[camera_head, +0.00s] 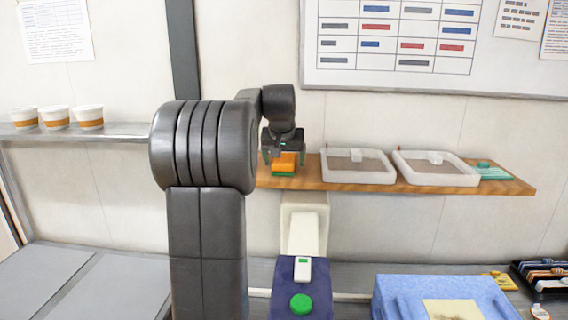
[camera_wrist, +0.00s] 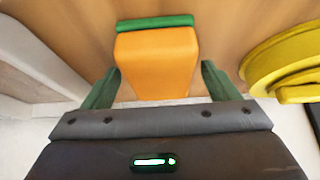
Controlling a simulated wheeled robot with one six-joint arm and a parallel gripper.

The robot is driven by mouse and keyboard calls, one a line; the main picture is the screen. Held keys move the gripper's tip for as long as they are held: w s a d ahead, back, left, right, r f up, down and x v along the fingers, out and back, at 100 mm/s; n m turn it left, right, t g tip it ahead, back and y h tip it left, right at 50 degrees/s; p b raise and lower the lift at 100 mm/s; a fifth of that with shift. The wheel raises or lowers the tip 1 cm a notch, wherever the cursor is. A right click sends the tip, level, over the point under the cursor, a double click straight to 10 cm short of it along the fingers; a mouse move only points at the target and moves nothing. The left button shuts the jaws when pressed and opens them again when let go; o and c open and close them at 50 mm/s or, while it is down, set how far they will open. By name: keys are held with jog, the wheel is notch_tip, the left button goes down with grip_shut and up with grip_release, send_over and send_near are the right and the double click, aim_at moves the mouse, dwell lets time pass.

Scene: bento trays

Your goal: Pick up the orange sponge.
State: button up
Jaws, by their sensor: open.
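The orange sponge (camera_head: 285,160) with a green layer sits on the wooden shelf, below my gripper (camera_head: 283,156) in the head view. In the wrist view the sponge (camera_wrist: 157,66) lies between the green fingers of my gripper (camera_wrist: 161,72), with its green layer at the far end. The fingers are open, with a visible gap on each side of the sponge. The head view is too small to tell how far down the fingers reach.
On the wooden shelf (camera_head: 520,187), two pale lidded trays (camera_head: 357,178) (camera_head: 452,182) stand to the right, then a teal item (camera_head: 492,171). In the wrist view a round yellow object (camera_wrist: 285,50) lies close right of the fingers. White cups (camera_head: 56,117) stand on the left shelf.

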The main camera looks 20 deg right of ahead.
jog(key=shift+f, duration=0.25)
dwell(0.4)
jog(key=shift+c, duration=0.2)
jog(key=c, duration=1)
